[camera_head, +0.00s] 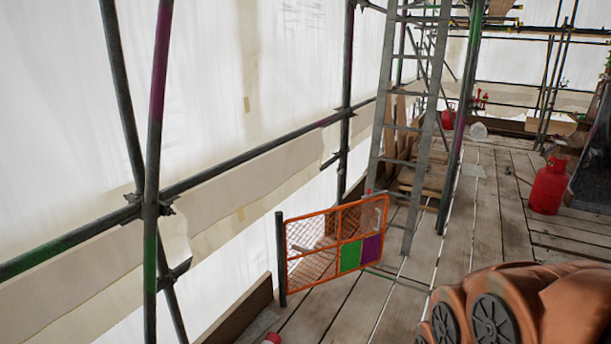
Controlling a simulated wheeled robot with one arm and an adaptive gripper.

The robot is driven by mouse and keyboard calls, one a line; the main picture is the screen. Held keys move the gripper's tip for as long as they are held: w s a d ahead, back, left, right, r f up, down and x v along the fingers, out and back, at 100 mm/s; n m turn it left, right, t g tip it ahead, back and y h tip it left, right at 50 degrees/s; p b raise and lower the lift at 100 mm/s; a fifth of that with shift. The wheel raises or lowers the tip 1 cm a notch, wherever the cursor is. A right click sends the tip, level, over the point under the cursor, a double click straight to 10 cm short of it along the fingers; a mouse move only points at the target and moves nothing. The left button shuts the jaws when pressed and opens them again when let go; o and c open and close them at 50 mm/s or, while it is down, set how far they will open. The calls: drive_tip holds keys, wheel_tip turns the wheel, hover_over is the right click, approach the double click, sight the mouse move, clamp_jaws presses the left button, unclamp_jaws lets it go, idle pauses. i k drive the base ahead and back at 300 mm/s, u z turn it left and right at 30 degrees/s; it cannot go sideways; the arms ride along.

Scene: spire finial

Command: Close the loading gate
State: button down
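The loading gate (333,241) is an orange-framed mesh panel with one green and one purple infill plate at its lower right. It hangs from a dark upright post (281,260) at its left end, near the left edge of the deck. The panel stands upright and reaches right and back over the planks, its free end near the foot of the ladder. I cannot tell whether a latch is there. My orange-brown arm (515,308) shows at the lower right, apart from the gate. My gripper is not in view.
A metal ladder (414,125) stands behind the gate's free end. A red gas cylinder (549,185) stands at the right. Scaffold poles (151,210) and white sheeting line the left. The plank deck (484,215) between ladder and cylinder is mostly clear.

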sight(372, 250)
drive_tip(key=z, duration=0.05)
drive_tip(key=i, duration=2.1)
drive_tip(key=z, duration=0.2)
drive_tip(key=i, duration=1.85)
drive_tip(key=z, duration=0.1)
